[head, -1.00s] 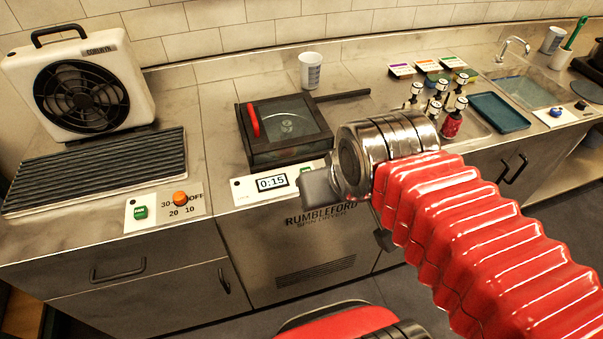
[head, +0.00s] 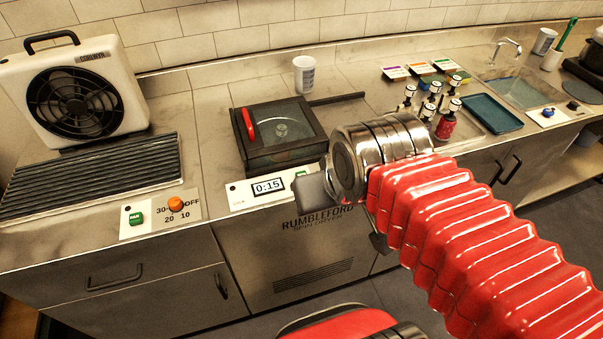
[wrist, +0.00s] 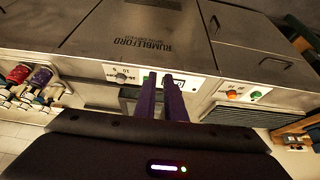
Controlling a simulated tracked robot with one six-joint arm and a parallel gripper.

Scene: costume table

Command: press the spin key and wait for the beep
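The spin dryer (head: 282,150) has a dark-framed glass lid with a red handle and looks shut. Its front panel carries a display (head: 268,187) reading 0:15. A green key (head: 301,174) sits right of the display, mostly hidden by my gripper in the head view. My gripper (head: 312,189) hangs just in front of the panel. In the upside-down wrist view my two purple fingers (wrist: 160,84) stand a narrow gap apart with nothing held. Their tips lie over the panel near a bit of green key (wrist: 152,75); I cannot tell whether they touch it.
A fan unit (head: 75,100) stands at left behind a ribbed rack (head: 90,175). Its panel has another green key (head: 136,218) and an orange knob (head: 176,204). A cup (head: 304,75) stands behind the dryer. Several bottles (head: 445,125) and a blue tray (head: 492,113) are at right.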

